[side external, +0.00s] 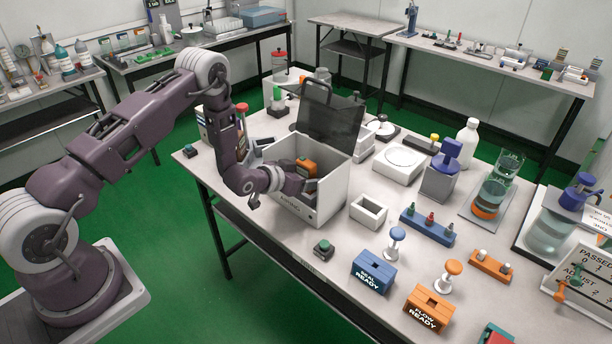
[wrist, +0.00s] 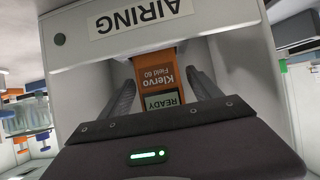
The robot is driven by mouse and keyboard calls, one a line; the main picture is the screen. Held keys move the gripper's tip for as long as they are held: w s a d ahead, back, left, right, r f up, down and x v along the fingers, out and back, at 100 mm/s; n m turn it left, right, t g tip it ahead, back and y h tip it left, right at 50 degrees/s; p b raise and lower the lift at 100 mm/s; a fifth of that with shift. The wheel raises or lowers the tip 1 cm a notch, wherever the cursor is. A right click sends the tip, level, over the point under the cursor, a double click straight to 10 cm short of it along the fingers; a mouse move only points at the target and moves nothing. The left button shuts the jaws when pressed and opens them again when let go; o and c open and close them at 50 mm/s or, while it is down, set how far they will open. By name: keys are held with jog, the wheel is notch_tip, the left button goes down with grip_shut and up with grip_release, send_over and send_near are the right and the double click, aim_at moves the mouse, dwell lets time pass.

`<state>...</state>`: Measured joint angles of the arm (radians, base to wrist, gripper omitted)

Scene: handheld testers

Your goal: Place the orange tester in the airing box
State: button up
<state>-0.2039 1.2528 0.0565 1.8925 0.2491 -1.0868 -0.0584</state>
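The orange tester (side external: 306,167) is inside the white airing box (side external: 326,191), low between its walls. In the wrist view the tester (wrist: 161,80) shows its "Klervo Field 60" label and a small screen reading READY. The box's AIRING label (wrist: 142,17) is on the wall at the top of that view. My gripper (side external: 297,184) reaches into the box from the left. Its two fingers (wrist: 160,82) lie along either side of the tester; whether they press on it is unclear. The tester's underside and the box floor beneath it are hidden.
The box's dark lid (side external: 330,118) stands open at the back. A small white open tray (side external: 368,211), a green-button block (side external: 323,249) and a white scale (side external: 398,163) are near the box. The blue block (side external: 373,271) and orange block (side external: 428,307) are at the front.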

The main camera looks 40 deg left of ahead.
jog(key=shift+r, duration=0.25)
jog(key=v, duration=1.2)
jog(key=s+d+r+g+y, duration=0.1)
jog(key=s+r, duration=0.1)
jog(key=r, duration=0.7)
jog(key=s+d+r+g, duration=0.1)
jog(key=s+r+g, duration=0.1)
jog(key=r, duration=0.6)
jog(key=s+d+r+g, duration=0.1)
jog(key=s+d+r, duration=0.2)
jog(key=s, duration=1)
jog(key=s+d+r+g+h, duration=0.1)
jog(key=s+r, duration=0.4)
jog(key=s, duration=0.8)
jog(key=d+g, duration=0.1)
jog(key=d, duration=0.1)
jog(key=shift+d+r+g, duration=0.25)
jog(key=shift+d+g, duration=0.05)
jog(key=shift+d, duration=0.05)
jog(key=shift+w, duration=0.1)
